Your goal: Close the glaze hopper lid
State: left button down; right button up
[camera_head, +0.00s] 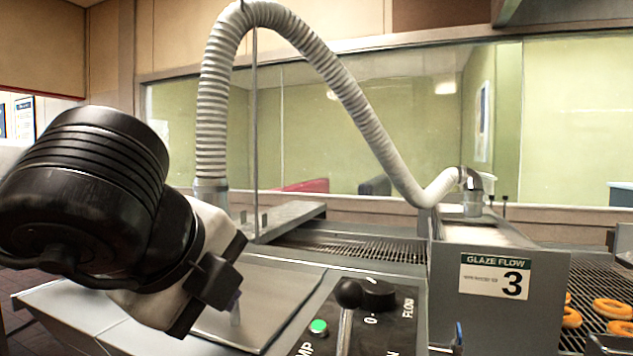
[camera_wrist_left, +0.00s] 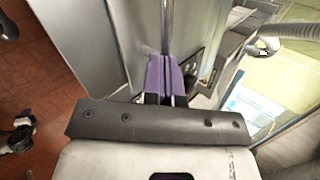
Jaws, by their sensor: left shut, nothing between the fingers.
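My left gripper (camera_head: 236,308) comes in from the left in the head view, its fingertips low over a flat grey metal panel (camera_head: 282,300) beside the control panel. This panel may be the glaze hopper lid; I cannot tell for sure, nor whether it is open. In the left wrist view, the purple fingers of the left gripper (camera_wrist_left: 166,72) are shut with nothing between them. A thin metal rod (camera_wrist_left: 166,25) shows just beyond their tips; I cannot tell whether they touch it. A grey metal surface (camera_wrist_left: 85,45) lies to their left. My right gripper is not in view.
A control panel (camera_head: 390,335) with a green button (camera_head: 318,327) and a black knob (camera_head: 372,294) stands right of the gripper.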

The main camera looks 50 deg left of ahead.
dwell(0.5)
pick_arm(q)
jog(key=shift+s+d, duration=0.15)
jog(key=shift+s, duration=0.1)
jog(key=s+d+r+b, duration=0.1)
jog(key=s+d, duration=0.3)
jog(key=s, duration=0.4)
jog(key=shift+d+r, duration=0.25)
jog(key=shift+d, duration=0.1)
